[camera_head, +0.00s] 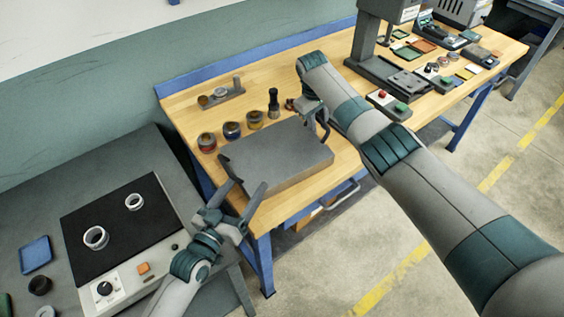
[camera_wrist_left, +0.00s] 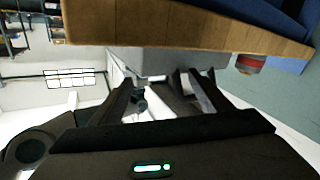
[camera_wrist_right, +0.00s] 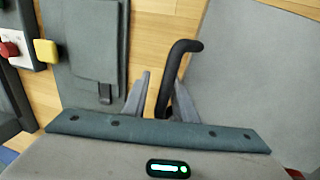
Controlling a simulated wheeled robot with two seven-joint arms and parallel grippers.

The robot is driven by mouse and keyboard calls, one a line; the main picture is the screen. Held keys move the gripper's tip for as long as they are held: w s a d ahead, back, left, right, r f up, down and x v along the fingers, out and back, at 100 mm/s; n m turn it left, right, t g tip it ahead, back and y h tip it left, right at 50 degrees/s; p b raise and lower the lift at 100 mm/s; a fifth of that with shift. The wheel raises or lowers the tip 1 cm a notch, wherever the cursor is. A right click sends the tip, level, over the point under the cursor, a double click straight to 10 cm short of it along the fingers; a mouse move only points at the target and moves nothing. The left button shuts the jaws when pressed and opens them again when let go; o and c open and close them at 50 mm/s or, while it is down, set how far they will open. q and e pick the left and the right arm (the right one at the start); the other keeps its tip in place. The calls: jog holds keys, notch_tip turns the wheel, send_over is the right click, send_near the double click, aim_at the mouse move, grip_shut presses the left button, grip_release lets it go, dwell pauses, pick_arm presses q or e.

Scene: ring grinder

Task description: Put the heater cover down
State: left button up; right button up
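The heater cover, a grey box (camera_head: 285,150), sits on the near left part of the wooden bench; whether its whole underside rests there cannot be told. Its black handle (camera_wrist_right: 185,48) shows at its right end. My right gripper (camera_wrist_right: 160,80) has its fingers on either side of this handle, with a gap visible on the left side. In the head view my right forearm partly hides it. My left gripper (camera_head: 243,174) is open and empty, by the cover's near left corner. In the left wrist view its fingers (camera_wrist_left: 168,82) are spread near the grey cover (camera_wrist_left: 160,62).
The heater plate (camera_head: 125,225) with two pale rings (camera_head: 95,237) lies on the grey table at left. Several small cups (camera_head: 232,130) and a dark bottle (camera_head: 273,102) stand behind the cover. A press (camera_head: 365,50) and trays fill the bench's right part.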

pick_arm(q)
jog(key=shift+s+f, duration=0.1)
jog(key=shift+s, duration=0.05)
jog(key=shift+s+a, duration=0.15)
jog(key=shift+s, duration=0.05)
jog(key=v, duration=1.1)
pick_arm(e)
jog(key=shift+r, duration=0.1)
jog(key=shift+o, duration=0.4)
pick_arm(q)
jog(key=shift+s, duration=0.1)
pick_arm(e)
jog(key=o, duration=0.7)
